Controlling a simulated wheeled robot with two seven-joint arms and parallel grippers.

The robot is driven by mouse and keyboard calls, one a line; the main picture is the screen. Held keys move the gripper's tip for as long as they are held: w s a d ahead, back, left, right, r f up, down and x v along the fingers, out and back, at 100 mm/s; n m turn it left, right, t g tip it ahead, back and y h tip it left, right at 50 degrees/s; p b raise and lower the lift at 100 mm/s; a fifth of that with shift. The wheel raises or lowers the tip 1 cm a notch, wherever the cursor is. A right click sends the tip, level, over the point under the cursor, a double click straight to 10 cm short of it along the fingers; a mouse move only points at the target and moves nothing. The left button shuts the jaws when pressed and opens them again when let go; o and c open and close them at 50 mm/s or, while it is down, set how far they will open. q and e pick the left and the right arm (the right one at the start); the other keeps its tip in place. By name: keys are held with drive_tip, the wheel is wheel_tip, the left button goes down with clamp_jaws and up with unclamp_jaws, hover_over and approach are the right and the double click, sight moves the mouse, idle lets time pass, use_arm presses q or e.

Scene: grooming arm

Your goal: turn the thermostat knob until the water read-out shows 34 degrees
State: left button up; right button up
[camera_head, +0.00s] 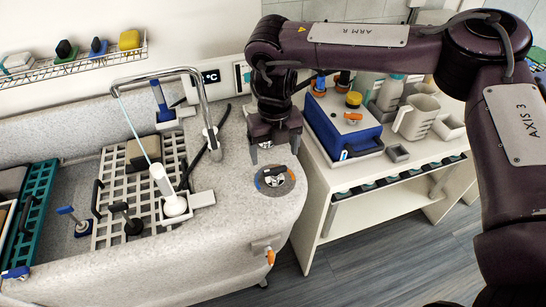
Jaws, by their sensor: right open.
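The thermostat knob (274,177) is a dark handle on a round dial with orange and blue on its rim, set in the speckled tub's right-hand ledge. My right gripper (275,153) is above the knob, pointing down, its two fingers apart and nothing between them. In the picture the fingertips are just behind the knob, and I cannot tell how high above it they are. The water read-out (211,77) is a small black display on the wall panel. Its °C sign shows, but I cannot read a number. My left gripper is not in view.
A curved metal tap (204,105) and a black hose (213,138) are left of my right gripper. A white grid rack (142,185) lies across the tub (185,261). A trolley (330,181) with a blue box (341,130) and jugs is at the right, under my right arm.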

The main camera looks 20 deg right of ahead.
sight(274, 173)
wheel_tip(274, 173, down, 4)
drive_tip(key=shift+r+p, duration=0.1)
drive_tip(key=shift+p, duration=0.35)
drive_tip(key=shift+w+f, duration=0.15)
drive_tip(key=shift+f, duration=0.4)
drive_tip(key=c, duration=1)
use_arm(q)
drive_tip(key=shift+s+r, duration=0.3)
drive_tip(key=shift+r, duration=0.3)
